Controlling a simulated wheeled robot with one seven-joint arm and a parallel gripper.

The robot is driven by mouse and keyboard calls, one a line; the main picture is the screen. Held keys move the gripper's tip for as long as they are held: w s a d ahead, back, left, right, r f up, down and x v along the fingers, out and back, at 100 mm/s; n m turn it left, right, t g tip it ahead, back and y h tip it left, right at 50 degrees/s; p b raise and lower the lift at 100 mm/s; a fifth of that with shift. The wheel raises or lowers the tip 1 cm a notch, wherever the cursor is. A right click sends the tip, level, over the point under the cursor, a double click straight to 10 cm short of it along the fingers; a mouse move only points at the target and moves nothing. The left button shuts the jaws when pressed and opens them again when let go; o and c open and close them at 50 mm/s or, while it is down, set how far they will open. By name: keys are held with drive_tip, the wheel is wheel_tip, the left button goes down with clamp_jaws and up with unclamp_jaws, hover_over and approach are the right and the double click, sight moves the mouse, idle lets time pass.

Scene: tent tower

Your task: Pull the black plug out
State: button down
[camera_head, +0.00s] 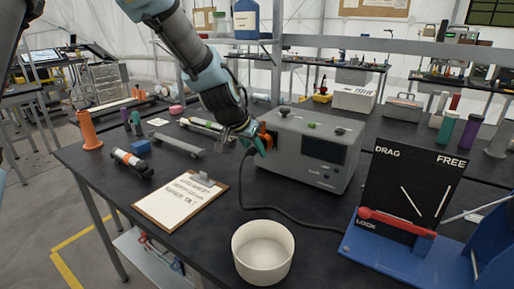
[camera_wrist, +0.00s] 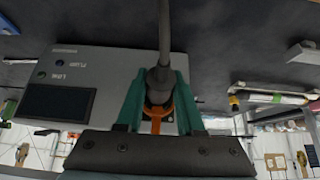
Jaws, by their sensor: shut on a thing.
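The black plug (camera_wrist: 160,82) is between the teal fingers of my gripper (camera_wrist: 158,102) in the wrist view, with its cable running away from it. My gripper (camera_head: 262,143) is shut on it at the left end of the grey box's (camera_head: 310,150) front face. An orange socket part (camera_head: 271,135) shows right beside the fingertips, and orange (camera_wrist: 157,116) also shows behind the plug in the wrist view. The fingers mostly hide the plug in the head view. I cannot tell how deep it sits in the socket. The black cable (camera_head: 243,188) hangs and curves right across the table.
A white bowl (camera_head: 263,240) stands at the table's front. A clipboard (camera_head: 181,198) lies left of the cable. A blue stand with a black panel (camera_head: 411,190) is at the right.

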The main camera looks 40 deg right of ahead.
sight(246, 153)
drive_tip(key=shift+a, duration=0.1)
idle(0.3)
drive_tip(key=shift+s+a+b, duration=0.25)
drive_tip(key=shift+a+b, duration=0.4)
drive_tip(key=shift+a, duration=0.2)
drive_tip(key=shift+s+a+b, duration=0.2)
drive_tip(key=shift+a+b, duration=0.4)
drive_tip(key=shift+a, duration=0.25)
